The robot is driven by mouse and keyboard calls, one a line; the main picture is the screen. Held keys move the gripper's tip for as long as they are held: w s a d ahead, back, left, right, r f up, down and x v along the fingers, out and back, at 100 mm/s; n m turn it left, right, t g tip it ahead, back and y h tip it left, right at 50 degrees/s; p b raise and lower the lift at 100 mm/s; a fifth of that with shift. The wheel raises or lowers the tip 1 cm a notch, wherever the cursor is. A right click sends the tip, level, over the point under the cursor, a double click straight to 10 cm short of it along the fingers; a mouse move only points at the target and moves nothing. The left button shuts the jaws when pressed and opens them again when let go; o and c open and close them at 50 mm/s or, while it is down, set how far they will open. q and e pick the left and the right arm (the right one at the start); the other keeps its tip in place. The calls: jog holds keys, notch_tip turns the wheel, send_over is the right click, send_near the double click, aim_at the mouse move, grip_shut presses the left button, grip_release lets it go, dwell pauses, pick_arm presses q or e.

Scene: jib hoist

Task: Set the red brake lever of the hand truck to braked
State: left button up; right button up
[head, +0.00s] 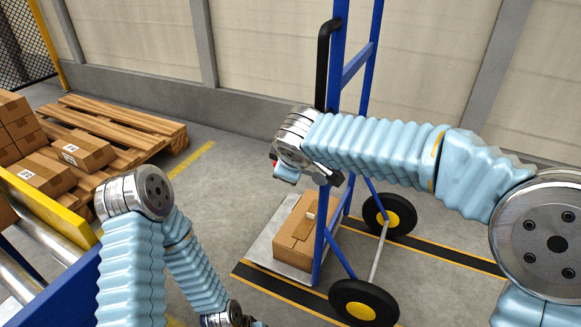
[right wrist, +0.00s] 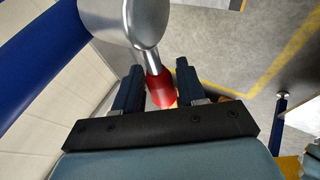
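The blue hand truck (head: 356,62) stands upright ahead of me, with a box on its toe plate. In the right wrist view, its brake lever has a red grip (right wrist: 158,88) on a metal rod coming from a round metal hub (right wrist: 122,18). My right gripper (right wrist: 160,80) has one finger on each side of the red grip. The fingers look apart, with a slim gap beside the grip; contact is unclear. In the head view my right wrist mostly hides the lever, and only a speck of red shows. My left arm is folded low at the left, its gripper out of frame.
A cardboard box (head: 296,232) sits on the truck's plate. The truck's black wheels (head: 364,304) stand by a black and yellow floor stripe. A wooden pallet (head: 128,128) with boxes and a roller conveyor (head: 40,232) are at left. A wall stands behind.

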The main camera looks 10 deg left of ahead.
jog(key=shift+o, duration=0.7)
jog(key=shift+s+r, duration=0.15)
jog(key=shift+r, duration=0.1)
jog(key=s+d+r, duration=0.1)
jog(key=s+d, duration=0.1)
jog(key=s, duration=0.4)
jog(key=s+d, duration=0.1)
jog(key=s, duration=0.6)
jog(key=shift+d+r, duration=0.35)
jog(key=shift+r, duration=0.05)
